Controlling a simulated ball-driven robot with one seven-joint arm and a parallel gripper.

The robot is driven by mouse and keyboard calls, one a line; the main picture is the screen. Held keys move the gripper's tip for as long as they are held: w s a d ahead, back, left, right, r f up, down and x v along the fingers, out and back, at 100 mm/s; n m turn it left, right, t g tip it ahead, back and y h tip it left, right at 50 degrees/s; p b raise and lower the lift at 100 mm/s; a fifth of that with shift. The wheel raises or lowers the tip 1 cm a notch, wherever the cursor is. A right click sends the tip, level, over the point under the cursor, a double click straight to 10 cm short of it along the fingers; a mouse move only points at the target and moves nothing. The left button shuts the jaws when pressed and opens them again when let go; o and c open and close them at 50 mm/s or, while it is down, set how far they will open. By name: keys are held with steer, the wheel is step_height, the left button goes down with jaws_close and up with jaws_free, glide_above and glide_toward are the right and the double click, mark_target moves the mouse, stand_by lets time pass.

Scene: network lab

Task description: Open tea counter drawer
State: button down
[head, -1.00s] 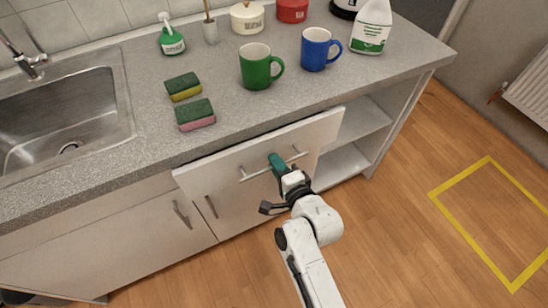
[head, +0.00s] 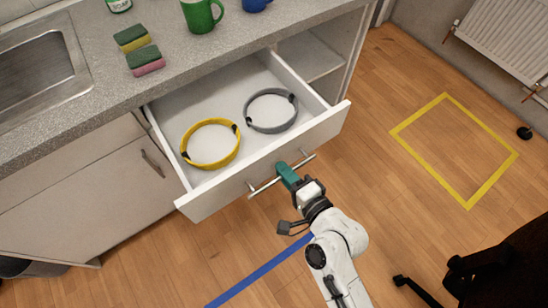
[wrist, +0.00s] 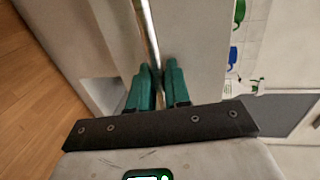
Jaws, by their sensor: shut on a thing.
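The tea counter drawer (head: 262,172) stands pulled well out from under the counter, its white front facing me. A yellow coiled cable (head: 211,164) and a grey coiled cable (head: 250,119) lie inside it. The metal bar handle (head: 262,189) runs across the drawer front. My gripper (head: 287,172) has its teal fingers at the middle of the handle. In the wrist view the two fingers (wrist: 159,88) are shut on the bar (wrist: 148,35), one on each side.
The counter holds a green mug (head: 201,14), two sponges (head: 145,60) and a sink (head: 40,75). Closed cabinet doors (head: 85,175) are at left, an open shelf (head: 308,58) right of the drawer. An office chair (head: 500,265) stands at lower right. Floor inside the yellow outline (head: 455,150) is clear.

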steer(key=f+b+v, duration=0.1)
steer(key=v, duration=0.6)
steer(key=shift+s+d+f, duration=0.25)
steer(key=shift+s, duration=0.05)
steer(key=c, duration=1.3)
jaws_free()
steer(key=shift+s, duration=0.1)
steer(key=b+v, duration=0.2)
steer(key=v, duration=0.8)
steer(key=shift+s+d, duration=0.2)
